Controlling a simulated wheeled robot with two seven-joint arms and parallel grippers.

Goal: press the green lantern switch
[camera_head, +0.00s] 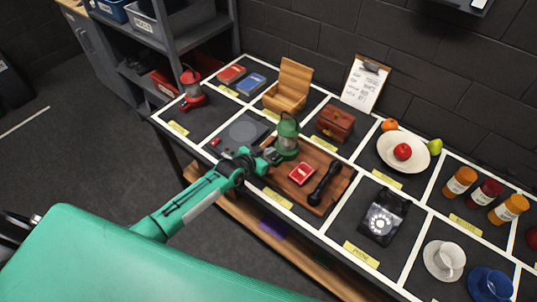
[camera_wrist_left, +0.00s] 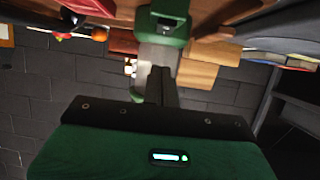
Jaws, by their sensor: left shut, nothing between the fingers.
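The green lantern (camera_head: 287,138) stands upright on a wooden board (camera_head: 338,188) on the table. Its green base also shows at the top of the left wrist view (camera_wrist_left: 178,8), which is upside down. A small dark patch shows on that base, but I cannot tell whether it is the switch. My left gripper (camera_head: 271,156) is shut and empty, its tips close beside the lantern's base at the front left. The closed fingers also show in the left wrist view (camera_wrist_left: 160,80). I cannot tell whether they touch the lantern. My right gripper is not in view.
On the same board are a red card box (camera_head: 302,173) and a black handset (camera_head: 324,184). A red lantern (camera_head: 191,88) stands at the far left. A brown chest (camera_head: 335,123) is behind to the right.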

